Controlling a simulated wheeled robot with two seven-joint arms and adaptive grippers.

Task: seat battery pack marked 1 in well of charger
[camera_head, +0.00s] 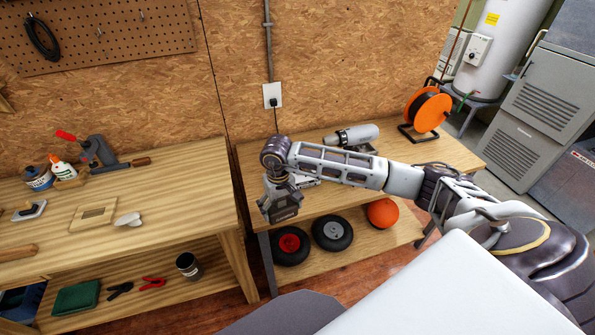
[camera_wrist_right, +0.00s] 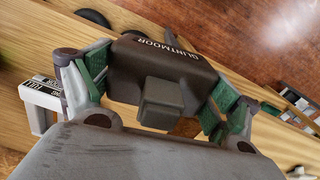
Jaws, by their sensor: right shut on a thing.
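My right gripper (camera_head: 281,198) is shut on a dark battery pack (camera_head: 284,214) and holds it near the front left edge of the right-hand bench. In the right wrist view the pack (camera_wrist_right: 160,65) sits between green finger pads and bears the name GLINTMOOR. No number shows on its visible faces. A pale box with a dark label (camera_wrist_right: 40,95) is at the left of the wrist view, apart from the pack. Something pale shows behind the gripper in the head view; whether it is the charger I cannot tell. No charger well is visible. My left gripper is out of view.
The right-hand bench (camera_head: 400,152) bears a grey cylindrical tool (camera_head: 351,135) and an orange cable reel (camera_head: 428,110). Wheels (camera_head: 332,232) and an orange ball (camera_head: 382,212) lie on its lower shelf. A gap separates it from the left bench (camera_head: 180,215). A cord hangs from the wall outlet (camera_head: 272,94).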

